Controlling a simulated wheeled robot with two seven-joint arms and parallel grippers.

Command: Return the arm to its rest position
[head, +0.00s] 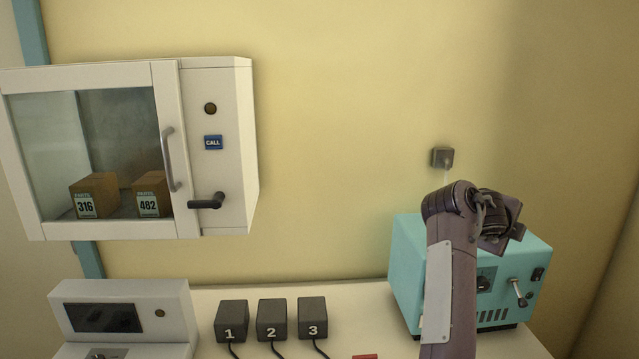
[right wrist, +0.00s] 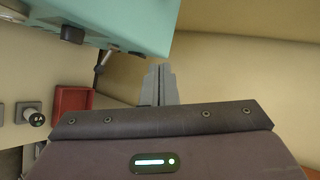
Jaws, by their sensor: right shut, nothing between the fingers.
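My right arm comes in from the bottom right of the head view and is raised in front of the teal machine (head: 407,250). Its wrist is bent to the right over the machine's front, and the fingers cannot be made out there. In the right wrist view my right gripper (right wrist: 160,84) has its two grey fingers together with nothing between them. The teal machine (right wrist: 125,22) fills the top left of that view, apart from the fingers. My left gripper is not in view.
A white glass-door cabinet (head: 220,120) holding two boxes hangs at the left. Below are a device with a dark screen (head: 175,310) and three numbered black blocks (head: 272,320) with cables. A red tray (right wrist: 72,112) lies left of the fingers.

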